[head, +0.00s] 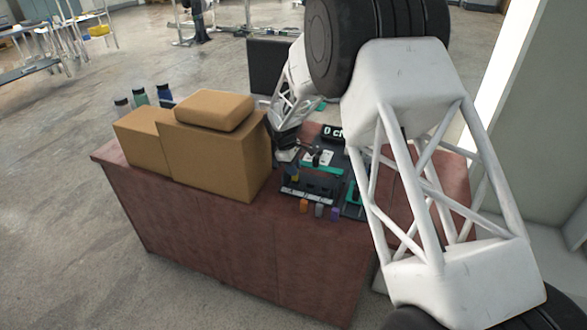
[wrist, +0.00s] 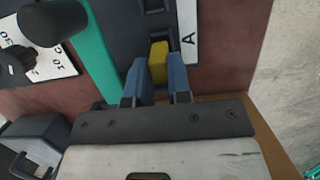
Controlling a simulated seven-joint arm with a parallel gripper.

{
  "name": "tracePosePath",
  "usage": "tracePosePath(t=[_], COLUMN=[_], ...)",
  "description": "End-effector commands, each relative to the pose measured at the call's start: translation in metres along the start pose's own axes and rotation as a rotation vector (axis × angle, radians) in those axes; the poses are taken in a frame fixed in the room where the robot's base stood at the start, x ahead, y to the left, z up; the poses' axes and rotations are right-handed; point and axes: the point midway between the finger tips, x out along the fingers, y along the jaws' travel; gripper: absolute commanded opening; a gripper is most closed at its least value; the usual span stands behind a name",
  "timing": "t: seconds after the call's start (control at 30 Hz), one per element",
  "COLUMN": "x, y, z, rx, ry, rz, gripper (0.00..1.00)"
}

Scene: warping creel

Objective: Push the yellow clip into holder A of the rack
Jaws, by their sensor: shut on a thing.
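The yellow clip (wrist: 158,64) is between the two blue fingertips of my gripper (wrist: 160,72), which is shut on it, in the wrist view. The clip is at the dark rack (wrist: 140,22), beside the white label marked A (wrist: 188,38). A dark slot part, holder A (wrist: 154,28), lies just beyond the clip. I cannot tell whether the clip touches it or is partly inside. In the head view, the rack (head: 308,188) is on the reddish table, and my gripper (head: 291,172) is at its left end. The clip is too small there to make out clearly.
Cardboard boxes (head: 222,150) stand close left of the rack, with several bottles (head: 140,96) behind. Orange (head: 304,205), grey (head: 319,210) and purple (head: 335,214) pieces sit at the rack's front. A teal bar (wrist: 100,45) and a dark knob (wrist: 55,22) are left of my gripper.

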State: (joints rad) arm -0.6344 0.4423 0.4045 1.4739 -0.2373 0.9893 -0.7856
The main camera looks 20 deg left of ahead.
Motion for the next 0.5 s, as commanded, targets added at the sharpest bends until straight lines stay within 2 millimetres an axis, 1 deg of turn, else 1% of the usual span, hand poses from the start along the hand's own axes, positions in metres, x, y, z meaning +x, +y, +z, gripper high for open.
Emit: tracePosePath(t=[0.17, 0.5], x=[0.001, 0.011], y=[0.000, 0.000], z=[0.000, -0.003], rx=[0.000, 0.000], ry=[0.000, 0.000], rz=[0.000, 0.000], gripper=[0.01, 0.01])
